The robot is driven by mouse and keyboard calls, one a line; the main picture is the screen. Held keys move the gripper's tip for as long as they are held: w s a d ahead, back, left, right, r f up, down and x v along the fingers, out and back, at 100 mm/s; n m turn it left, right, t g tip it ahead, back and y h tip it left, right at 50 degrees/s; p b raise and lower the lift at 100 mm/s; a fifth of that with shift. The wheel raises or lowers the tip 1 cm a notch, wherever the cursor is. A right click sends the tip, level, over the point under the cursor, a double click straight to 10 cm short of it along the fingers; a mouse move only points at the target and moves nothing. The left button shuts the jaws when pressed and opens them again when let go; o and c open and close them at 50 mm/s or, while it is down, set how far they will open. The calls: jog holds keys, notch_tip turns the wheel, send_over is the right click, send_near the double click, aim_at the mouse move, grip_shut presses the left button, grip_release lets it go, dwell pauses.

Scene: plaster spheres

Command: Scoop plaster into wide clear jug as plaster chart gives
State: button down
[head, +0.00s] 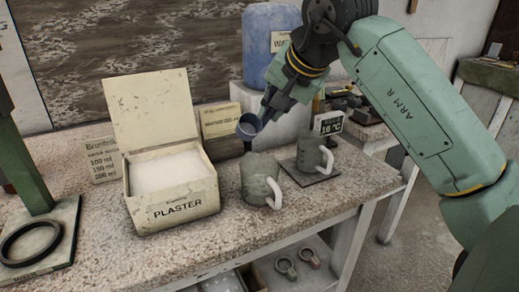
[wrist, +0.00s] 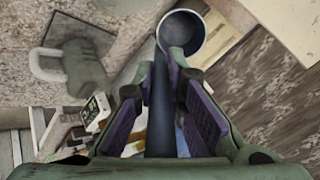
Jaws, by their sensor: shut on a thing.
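My gripper (head: 266,113) is shut on the handle of a blue scoop (head: 248,127), in the air above the bench, behind and above the near jug. In the wrist view the scoop's round bowl (wrist: 182,32) is beyond the fingers; I see no clear plaster in it. The plaster box (head: 172,206) stands left of the scoop, lid up, with white powder (head: 165,171) inside. A greyish jug (head: 259,178) with a white handle stands right of the box. A similar jug (head: 312,153) stands on a dark plate farther right. A chart card (head: 102,160) behind the box lists ml amounts, partly hidden.
A blue water container (head: 268,40) stands at the back. A small display (head: 328,124) reads 16 °C. A second card (head: 221,119) is behind the box. A green stand with a black ring (head: 30,243) is at left. The front bench edge is mostly clear.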

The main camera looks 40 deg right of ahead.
jog(key=shift+w+d+r+g+p, duration=0.15)
jog(key=shift+r+g+p, duration=0.25)
jog(key=shift+p, duration=0.55)
jog(key=shift+w+a+r+g+p, duration=0.1)
jog(key=shift+w+r+g+p, duration=0.25)
jog(key=shift+p, duration=0.6)
jog(key=shift+d+r+g+p, duration=0.1)
jog(key=shift+r+g+p, duration=0.15)
jog(key=shift+r+p, duration=0.5)
jog(key=shift+f+y+p, duration=0.3)
jog(key=shift+f+p, duration=0.05)
jog(key=shift+p, duration=0.15)
jog(key=shift+w+r, duration=0.1)
jog(key=shift+w+r+g+p, duration=0.2)
jog(key=shift+r+g+p, duration=0.25)
jog(key=shift+p, duration=0.75)
jog(key=w+r+g+p, duration=0.1)
jog(key=g+p, duration=0.1)
jog(key=p, duration=0.3)
jog(key=shift+d+y, duration=0.15)
jog(key=shift+y, duration=0.15)
jog(key=shift+w+g, duration=0.25)
jog(key=shift+g, duration=0.1)
jog(key=shift+w+d+r+g+y+b, duration=0.15)
jog(key=shift+w+r+g+y+b, duration=0.25)
jog(key=shift+g, duration=0.6)
jog(key=shift+r, duration=0.2)
